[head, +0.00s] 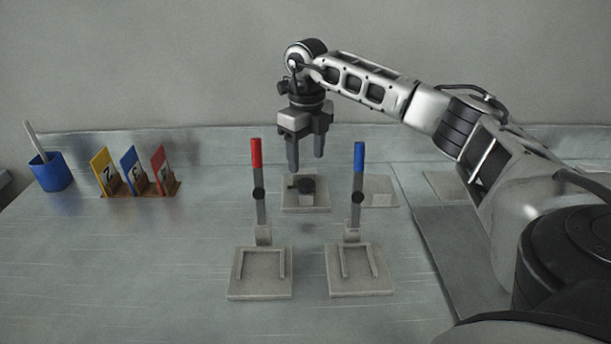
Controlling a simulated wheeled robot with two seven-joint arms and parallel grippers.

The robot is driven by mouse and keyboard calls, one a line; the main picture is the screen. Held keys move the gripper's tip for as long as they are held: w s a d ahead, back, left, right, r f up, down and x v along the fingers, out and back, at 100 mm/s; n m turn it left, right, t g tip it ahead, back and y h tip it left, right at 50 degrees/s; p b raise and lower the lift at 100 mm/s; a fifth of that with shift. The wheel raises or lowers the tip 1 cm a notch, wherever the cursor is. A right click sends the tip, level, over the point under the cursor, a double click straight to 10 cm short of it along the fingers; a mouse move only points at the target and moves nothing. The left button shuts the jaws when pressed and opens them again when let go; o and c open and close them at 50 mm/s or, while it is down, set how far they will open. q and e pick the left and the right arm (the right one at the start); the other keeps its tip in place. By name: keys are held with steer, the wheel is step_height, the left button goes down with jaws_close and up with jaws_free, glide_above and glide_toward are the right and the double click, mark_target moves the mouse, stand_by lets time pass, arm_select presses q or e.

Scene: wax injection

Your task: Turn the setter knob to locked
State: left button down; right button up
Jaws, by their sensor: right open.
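The setter knob (307,186) is a small black knob with a short bar pointing left. It sits on a grey block on a square plate (306,207) at the middle back of the table. My right gripper (306,163) is open and points straight down above the knob, with its fingertips apart from it and nothing between them. Any lock marking on the plate is too small to read. My left gripper does not show.
A red-topped lever (257,154) and a blue-topped lever (359,158) stand upright on plates in front of the knob, one on each side. Numbered cards (131,170) in a wooden holder and a blue cup (51,173) are at the left. The front left table is clear.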

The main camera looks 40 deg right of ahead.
mark_target(306, 182)
step_height(306, 182, down, 6)
steer(key=shift+f, duration=0.25)
steer(key=c, duration=1)
